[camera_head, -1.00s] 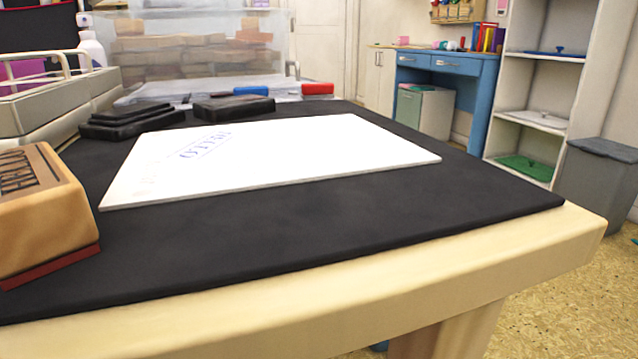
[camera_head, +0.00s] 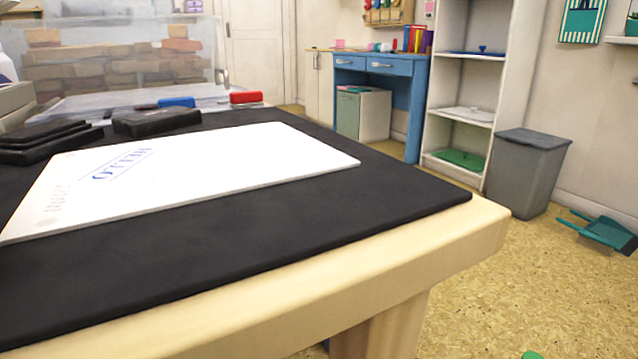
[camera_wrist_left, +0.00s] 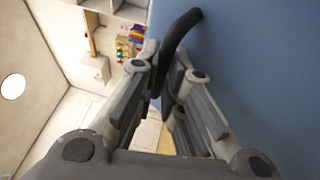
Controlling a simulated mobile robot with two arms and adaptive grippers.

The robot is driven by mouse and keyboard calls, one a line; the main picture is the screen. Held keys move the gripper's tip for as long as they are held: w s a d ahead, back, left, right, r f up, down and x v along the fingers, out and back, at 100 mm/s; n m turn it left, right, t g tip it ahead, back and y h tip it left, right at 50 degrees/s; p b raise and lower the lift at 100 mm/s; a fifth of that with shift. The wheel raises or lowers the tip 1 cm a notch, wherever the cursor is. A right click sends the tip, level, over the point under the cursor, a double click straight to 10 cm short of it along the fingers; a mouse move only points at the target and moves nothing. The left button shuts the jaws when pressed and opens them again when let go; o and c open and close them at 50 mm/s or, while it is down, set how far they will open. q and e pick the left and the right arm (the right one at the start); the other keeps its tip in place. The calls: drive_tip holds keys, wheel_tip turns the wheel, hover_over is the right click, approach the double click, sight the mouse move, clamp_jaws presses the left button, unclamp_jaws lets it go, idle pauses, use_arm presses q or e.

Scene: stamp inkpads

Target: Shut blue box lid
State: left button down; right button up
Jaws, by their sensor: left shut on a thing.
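In the left wrist view, my left gripper (camera_wrist_left: 163,68) is shut on a curved black handle (camera_wrist_left: 178,32). The handle is fixed to a large flat blue panel (camera_wrist_left: 265,70) that fills the right of that view. The panel looks like the blue box lid, but its edges and the rest of the box are out of sight, so I cannot tell how far open it is. Neither gripper shows in the head view, and no blue box with a lid is clear there.
A table with a black mat (camera_head: 230,232) holds a white sheet (camera_head: 200,165) with blue print, black inkpads (camera_head: 155,121), and a clear bin (camera_head: 120,60) of wooden blocks. Right are a blue desk (camera_head: 412,100), white shelves (camera_head: 440,90), a grey bin (camera_head: 528,172), a teal dustpan (camera_head: 600,230) and open floor.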

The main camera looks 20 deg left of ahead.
use_arm(q)
drive_tip(key=shift+w+d, duration=0.3)
drive_tip(key=shift+r, duration=0.1)
drive_tip(key=c, duration=1.5)
unclamp_jaws()
drive_tip(key=shift+c, duration=0.2)
drive_tip(key=shift+s, duration=0.1)
drive_tip(key=v, duration=1.2)
drive_tip(key=shift+d, duration=0.1)
